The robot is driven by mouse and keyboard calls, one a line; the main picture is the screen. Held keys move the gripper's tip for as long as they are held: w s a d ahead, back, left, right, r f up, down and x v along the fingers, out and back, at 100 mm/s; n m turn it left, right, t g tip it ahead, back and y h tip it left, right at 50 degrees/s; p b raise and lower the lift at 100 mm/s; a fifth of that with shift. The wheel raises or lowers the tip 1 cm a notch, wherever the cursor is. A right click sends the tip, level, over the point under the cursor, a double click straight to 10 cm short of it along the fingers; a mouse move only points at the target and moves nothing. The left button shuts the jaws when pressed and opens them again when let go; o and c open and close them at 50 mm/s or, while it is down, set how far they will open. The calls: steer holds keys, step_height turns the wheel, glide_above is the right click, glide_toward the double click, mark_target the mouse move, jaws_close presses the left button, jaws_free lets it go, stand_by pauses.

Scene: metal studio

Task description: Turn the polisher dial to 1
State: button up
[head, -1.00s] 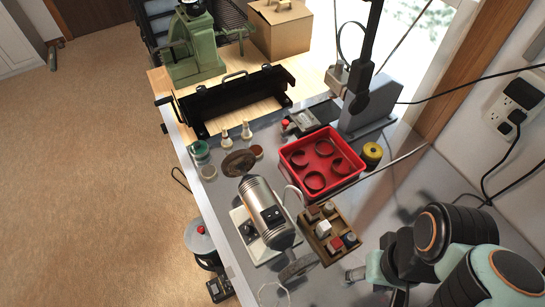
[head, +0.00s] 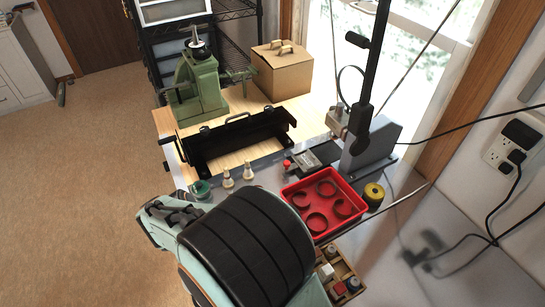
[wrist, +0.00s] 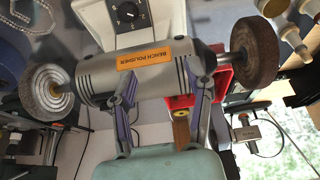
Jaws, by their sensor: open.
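The bench polisher (wrist: 150,75), a silver motor body with an orange label, lies across the wrist view. Its black dial (wrist: 128,12) with a white pointer mark sits on a white face near the top edge, marked with a ring of numbers too small to read. In the head view my arm hides the polisher.
A wooden box (head: 340,268) of small blocks is partly hidden.

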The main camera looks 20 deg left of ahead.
steer(key=s+f, duration=0.1)
steer(key=f, duration=0.2)
steer(key=s+d+f+n, duration=0.1)
steer(key=f, duration=0.2)
steer(key=f+n, duration=0.1)
steer(key=f, duration=0.2)
steer(key=shift+s+d+f+h, duration=0.3)
steer(key=shift+s+d+f, duration=0.1)
jaws_close()
